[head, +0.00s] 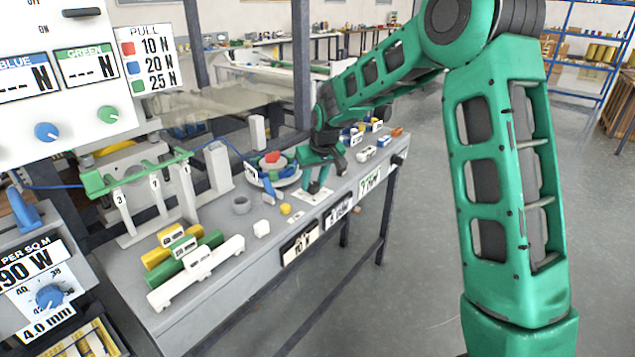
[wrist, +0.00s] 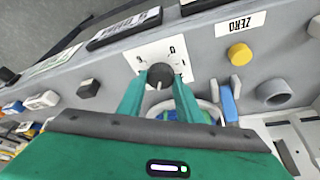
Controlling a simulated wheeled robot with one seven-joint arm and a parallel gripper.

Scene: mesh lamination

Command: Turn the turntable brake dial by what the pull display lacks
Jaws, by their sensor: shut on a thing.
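My gripper (wrist: 160,90) has its two green fingers shut on a dark round dial (wrist: 160,74) with a pale pointer line. The dial sits on a white plate (wrist: 146,54) with markings, only partly readable. In the head view my gripper (head: 318,180) is low over the bench's front side, and the dial cannot be made out there. A pale round turntable (head: 287,181) with coloured pieces stands just left of it. Dark displays line the bench front; the nearest (head: 299,243) appears to read 10 N. In the wrist view a display (wrist: 125,28) is partly cut by glare.
A PULL card (head: 150,62) lists red 10 N, blue 20 N, green 25 N. The BLUE and GREEN readouts (head: 86,66) show dashes. A yellow button (wrist: 239,54) by a ZERO label, a blue lever (wrist: 228,102) and a grey ring (wrist: 273,93) are near my gripper.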

